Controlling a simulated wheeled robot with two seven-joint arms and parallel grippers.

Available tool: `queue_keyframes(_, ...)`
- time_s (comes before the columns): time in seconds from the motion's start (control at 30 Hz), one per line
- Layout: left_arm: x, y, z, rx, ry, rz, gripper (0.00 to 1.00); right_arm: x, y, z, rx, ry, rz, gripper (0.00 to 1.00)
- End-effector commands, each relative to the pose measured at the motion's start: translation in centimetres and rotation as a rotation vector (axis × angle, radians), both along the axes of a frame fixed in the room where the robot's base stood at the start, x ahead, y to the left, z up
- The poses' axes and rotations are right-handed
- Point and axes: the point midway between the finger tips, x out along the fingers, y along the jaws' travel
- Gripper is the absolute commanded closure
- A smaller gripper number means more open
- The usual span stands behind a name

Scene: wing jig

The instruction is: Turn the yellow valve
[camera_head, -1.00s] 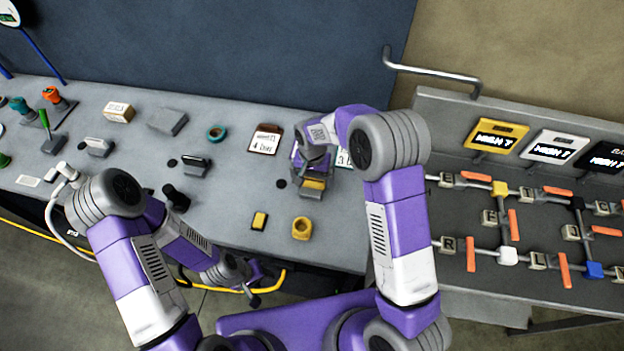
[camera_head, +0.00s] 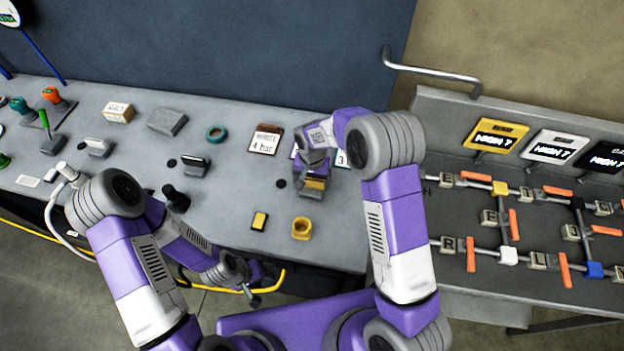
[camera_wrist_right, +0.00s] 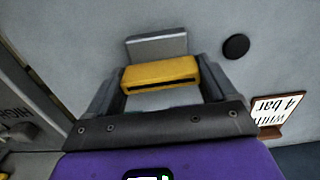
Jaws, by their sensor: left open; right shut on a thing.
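A yellow block (camera_head: 314,184) with a dark slot sits on a grey base (camera_head: 310,194) on the grey bench. My right gripper (camera_head: 314,172) is over it from behind. In the right wrist view the yellow block (camera_wrist_right: 160,73) lies between the fingers of the right gripper (camera_wrist_right: 160,88), which is shut on it; the grey base (camera_wrist_right: 156,46) is just beyond. I cannot tell whether this block is the valve. A yellow cube (camera_head: 499,188) also sits on the pipes of the right panel, clear of both grippers. My left gripper (camera_head: 254,292) is open, low in front of the bench edge.
A yellow ring (camera_head: 301,229) and a yellow-black piece (camera_head: 259,221) lie on the bench near the gripped block. A "4 bar" card (camera_head: 266,139) stands left of the right gripper. The right panel (camera_head: 470,285) has orange levers (camera_head: 514,224) and a yellow sign (camera_head: 497,136).

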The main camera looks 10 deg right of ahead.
Motion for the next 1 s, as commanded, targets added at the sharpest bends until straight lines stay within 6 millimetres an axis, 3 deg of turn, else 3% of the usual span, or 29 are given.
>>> queue_keyframes(0.37, 0.0, 0.0, -0.9, 0.000, 0.000, 0.000, 0.57, 0.0, 0.0, 0.0, 0.001, 0.000, 0.213, 0.45)
queue_keyframes(1.0, 0.0, 0.0, -2.2, 0.000, 0.000, 0.000, 0.57, 0.0, 0.0, 0.1, 0.001, -0.001, 0.820, 0.45)
